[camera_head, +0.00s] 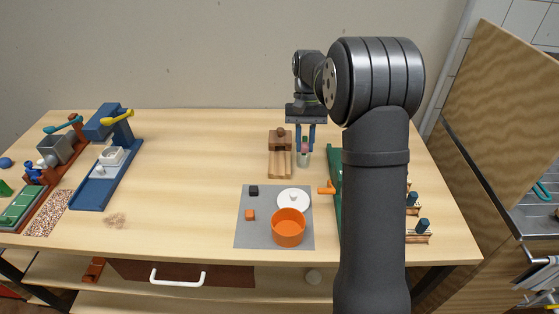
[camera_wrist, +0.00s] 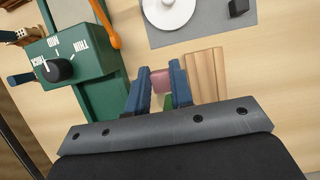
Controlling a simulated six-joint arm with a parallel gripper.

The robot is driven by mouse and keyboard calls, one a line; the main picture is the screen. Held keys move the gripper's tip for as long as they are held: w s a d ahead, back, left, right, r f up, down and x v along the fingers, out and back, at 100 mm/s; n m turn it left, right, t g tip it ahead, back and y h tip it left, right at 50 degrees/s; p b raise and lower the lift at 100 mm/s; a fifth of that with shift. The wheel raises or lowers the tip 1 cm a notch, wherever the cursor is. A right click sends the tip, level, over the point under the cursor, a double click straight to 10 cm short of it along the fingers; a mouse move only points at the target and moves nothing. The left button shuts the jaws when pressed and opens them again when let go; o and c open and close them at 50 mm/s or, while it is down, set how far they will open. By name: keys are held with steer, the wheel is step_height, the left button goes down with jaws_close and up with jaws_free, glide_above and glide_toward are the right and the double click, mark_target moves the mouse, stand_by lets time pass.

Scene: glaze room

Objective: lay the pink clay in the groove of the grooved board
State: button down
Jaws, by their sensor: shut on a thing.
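The pink clay (camera_wrist: 161,80) is between the blue fingers of my gripper (camera_wrist: 159,92) in the wrist view. My gripper is shut on it. In the head view the fingers (camera_head: 304,138) point down just right of the grooved board (camera_head: 280,164), and the clay shows small between them. The grooved board is pale wood with lengthwise grooves. It also shows right of the fingers in the wrist view (camera_wrist: 206,75), with its near part hidden by my gripper. A small green piece (camera_wrist: 166,98) shows by the clay; I cannot tell whether it is held too.
A brown block (camera_head: 280,140) is at the board's far end. A green machine (camera_wrist: 70,65) with a dial and an orange handle is close by. A grey mat (camera_head: 245,232) holds an orange pot (camera_head: 289,228), a white disc (camera_head: 293,199) and small cubes. A blue device (camera_head: 110,170) stands left.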

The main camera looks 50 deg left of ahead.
glide_above(280, 171)
steer(key=w+a, duration=0.1)
step_height(280, 171, down, 4)
steer(key=shift+f, duration=0.2)
steer(key=shift+a+f, duration=0.1)
steer(key=shift+f, duration=2)
steer(key=shift+f, duration=0.15)
steer(key=shift+s+f, duration=0.1)
steer(key=shift+f, duration=0.3)
steer(key=c, duration=1.3)
jaws_free()
steer(key=shift+f, duration=0.15)
steer(key=shift+c, duration=0.2)
steer(key=shift+o, duration=0.3)
steer(key=v, duration=1.3)
steer(key=shift+r, duration=0.3)
